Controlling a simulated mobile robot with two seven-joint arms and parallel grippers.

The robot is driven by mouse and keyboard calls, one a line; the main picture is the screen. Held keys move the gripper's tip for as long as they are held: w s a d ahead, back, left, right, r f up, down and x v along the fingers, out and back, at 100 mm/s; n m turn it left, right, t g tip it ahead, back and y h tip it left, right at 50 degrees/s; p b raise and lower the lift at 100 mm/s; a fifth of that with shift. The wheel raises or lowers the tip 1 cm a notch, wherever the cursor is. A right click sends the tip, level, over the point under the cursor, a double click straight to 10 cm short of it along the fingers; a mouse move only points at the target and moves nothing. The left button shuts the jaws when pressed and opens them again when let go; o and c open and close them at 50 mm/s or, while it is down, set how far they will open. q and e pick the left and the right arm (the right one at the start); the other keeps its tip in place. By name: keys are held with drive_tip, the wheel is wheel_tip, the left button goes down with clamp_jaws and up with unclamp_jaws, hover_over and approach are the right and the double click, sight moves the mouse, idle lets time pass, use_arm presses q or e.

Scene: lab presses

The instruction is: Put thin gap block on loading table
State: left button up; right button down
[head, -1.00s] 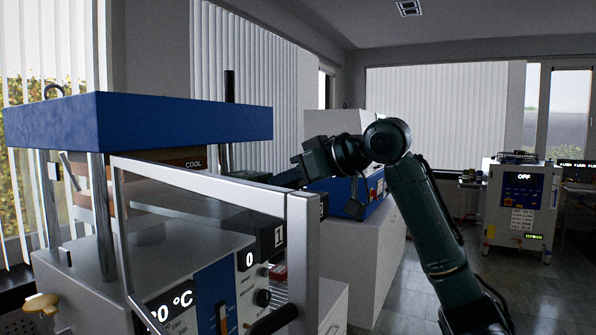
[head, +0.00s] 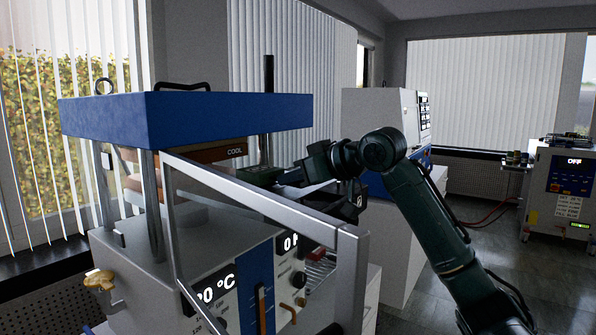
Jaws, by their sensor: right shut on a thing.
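My right gripper (head: 290,178) reaches in from the right to the right side of the near press (head: 185,118), behind the slanted metal guard frame. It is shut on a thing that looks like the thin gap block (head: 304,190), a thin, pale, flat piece. Most of it is hidden by the hand and the guard frame, so its outline is unclear. I cannot tell whether it touches the press. I cannot make out the loading table for certain. My left gripper is not in view.
The guard frame (head: 262,200) crosses in front of the press. A white cabinet with a blue-fronted machine (head: 385,115) stands behind my right arm. Another machine showing OFF (head: 562,185) stands at the far right. The floor between them is open.

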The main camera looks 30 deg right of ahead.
use_arm(q)
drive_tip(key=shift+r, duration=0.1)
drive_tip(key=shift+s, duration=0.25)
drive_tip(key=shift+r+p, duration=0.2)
drive_tip(key=shift+p, duration=0.1)
use_arm(e)
drive_tip(key=shift+r, duration=0.1)
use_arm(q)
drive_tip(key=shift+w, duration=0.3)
use_arm(e)
drive_tip(key=shift+f, duration=0.3)
use_arm(q)
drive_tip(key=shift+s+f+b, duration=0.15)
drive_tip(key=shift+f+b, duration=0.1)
drive_tip(key=shift+b, duration=0.05)
use_arm(e)
drive_tip(key=shift+f, duration=0.35)
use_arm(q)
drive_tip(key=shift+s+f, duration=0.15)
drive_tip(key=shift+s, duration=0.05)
use_arm(e)
drive_tip(key=c, duration=1.3)
unclamp_jaws()
drive_tip(key=shift+o, duration=0.2)
drive_tip(key=shift+f, duration=0.15)
drive_tip(key=shift+s, duration=0.15)
